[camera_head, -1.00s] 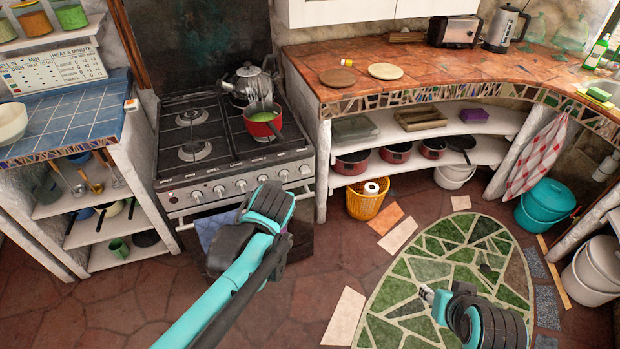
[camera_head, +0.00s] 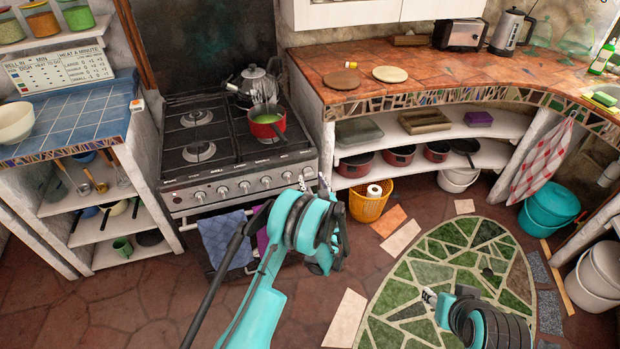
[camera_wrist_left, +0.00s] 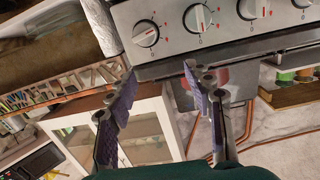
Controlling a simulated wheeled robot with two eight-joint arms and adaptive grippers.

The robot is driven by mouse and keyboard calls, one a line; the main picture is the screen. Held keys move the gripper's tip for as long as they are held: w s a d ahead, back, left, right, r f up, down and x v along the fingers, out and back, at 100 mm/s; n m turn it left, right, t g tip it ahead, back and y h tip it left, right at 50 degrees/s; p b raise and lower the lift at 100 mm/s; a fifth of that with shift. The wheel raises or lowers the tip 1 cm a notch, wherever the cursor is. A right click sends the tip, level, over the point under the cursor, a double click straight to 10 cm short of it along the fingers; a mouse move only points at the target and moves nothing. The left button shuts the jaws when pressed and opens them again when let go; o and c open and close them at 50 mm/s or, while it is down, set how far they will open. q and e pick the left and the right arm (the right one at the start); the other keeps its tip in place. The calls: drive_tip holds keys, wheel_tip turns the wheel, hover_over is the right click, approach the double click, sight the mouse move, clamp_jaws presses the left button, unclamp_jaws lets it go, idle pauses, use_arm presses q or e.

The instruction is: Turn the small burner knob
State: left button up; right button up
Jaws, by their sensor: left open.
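The stove (camera_head: 185,180) has a row of round silver knobs along its front. The rightmost visible knob (camera_head: 308,172) is close to my left gripper (camera_head: 313,183). Which knob belongs to the small burner cannot be told. In the left wrist view, several knobs with red marks cross the top, the nearest knob (camera_wrist_left: 146,33) just above my left gripper (camera_wrist_left: 160,71). Its fingers are apart, with nothing between them, and look short of the panel. My right gripper (camera_head: 430,296) is low over the green floor mosaic; its finger state is unclear.
A red pot (camera_head: 266,124) and a kettle (camera_head: 255,85) stand on the stove. A blue towel (camera_head: 226,240) hangs on the front, partly behind my left arm. The tiled counter (camera_head: 450,65) and shelves adjoin at right.

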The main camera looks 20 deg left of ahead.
use_arm(q)
drive_tip(key=t, duration=0.1)
approach(309, 173)
drive_tip(key=f, duration=0.1)
drive_tip(key=b+x, duration=0.2)
drive_tip(key=x, duration=0.5)
drive_tip(key=shift+w+a+r, duration=0.1)
drive_tip(key=shift+w+a, duration=0.25)
drive_tip(key=shift+w, duration=0.2)
drive_tip(key=c, duration=1.1)
